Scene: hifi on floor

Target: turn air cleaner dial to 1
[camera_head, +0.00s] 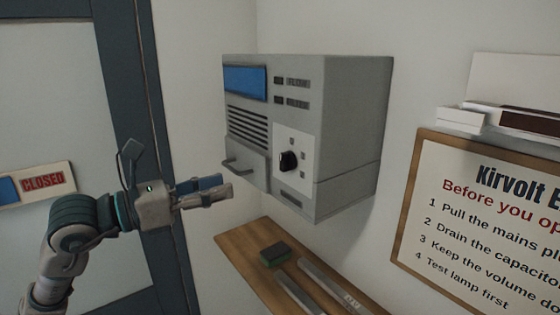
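The air cleaner (347,125) is a grey box on the wall, with a blue display and dark vent slots on its front. Its black dial (288,161) sits on a pale plate at the lower right of the front. Small marks surround the dial but are too small to read, so its setting is unclear. My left gripper (225,187) is in front of the box, left of and below the dial and apart from it. Its fingers lie close together in this view, and I see nothing held. My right gripper is not in view.
A bar handle (237,167) sticks out from the box's lower front, near my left gripper. A framed sign (480,215) hangs at right; a door with a CLOSED sign (42,183) is at left.

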